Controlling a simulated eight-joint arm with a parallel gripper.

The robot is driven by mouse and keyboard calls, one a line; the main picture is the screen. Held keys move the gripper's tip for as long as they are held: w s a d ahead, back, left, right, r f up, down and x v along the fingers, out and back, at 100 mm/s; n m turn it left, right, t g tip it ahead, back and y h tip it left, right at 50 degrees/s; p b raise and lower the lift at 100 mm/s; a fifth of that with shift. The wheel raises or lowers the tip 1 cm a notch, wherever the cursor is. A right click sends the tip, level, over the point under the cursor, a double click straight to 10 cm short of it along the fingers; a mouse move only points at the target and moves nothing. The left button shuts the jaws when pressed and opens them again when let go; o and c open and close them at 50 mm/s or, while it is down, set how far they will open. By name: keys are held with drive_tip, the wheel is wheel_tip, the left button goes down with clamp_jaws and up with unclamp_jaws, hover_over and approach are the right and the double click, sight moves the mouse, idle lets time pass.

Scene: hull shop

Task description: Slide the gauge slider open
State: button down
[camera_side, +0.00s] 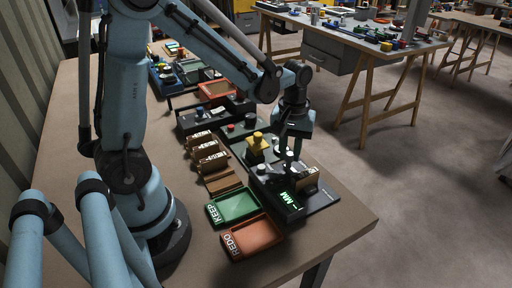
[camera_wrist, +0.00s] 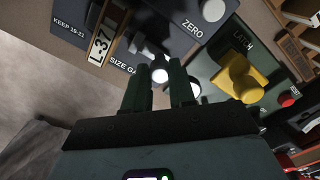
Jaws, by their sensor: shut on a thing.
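The size gauge (camera_side: 322,198) is a dark plate at the near right of the bench, with a lit green "MM" display (camera_side: 290,199). My gripper (camera_side: 290,160) points down over it. In the wrist view my two fingers (camera_wrist: 166,75) are close together around a pale round knob (camera_wrist: 160,72), which appears to be the slider's; the fingers partly hide it. A brown block labelled L-37 (camera_wrist: 107,38) sits on the gauge beside the knob; it also shows in the side view (camera_side: 308,177). A pale ZERO button (camera_wrist: 213,10) is on the gauge plate.
A latch panel with a yellow part (camera_side: 257,143) stands just behind the gauge. A green KEEP tray (camera_side: 233,206) and an orange REDO tray (camera_side: 254,238) lie to its left. Several brown labelled blocks (camera_side: 208,152) stand in racks farther back. The bench's near right corner is clear.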

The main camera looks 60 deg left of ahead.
drive_tip(key=c, duration=0.9)
unclamp_jaws()
drive_tip(key=shift+a, duration=0.25)
drive_tip(key=shift+c, duration=0.2)
drive_tip(key=shift+r, duration=0.1)
wheel_tip(320, 180, up, 12)
drive_tip(key=shift+s, duration=0.1)
drive_tip(key=m+t, duration=0.7)
drive_tip(key=m, duration=0.2)
approach(288, 154)
drive_tip(key=d+r, duration=0.3)
drive_tip(key=shift+s+d, duration=0.15)
drive_tip(key=shift+s, duration=0.05)
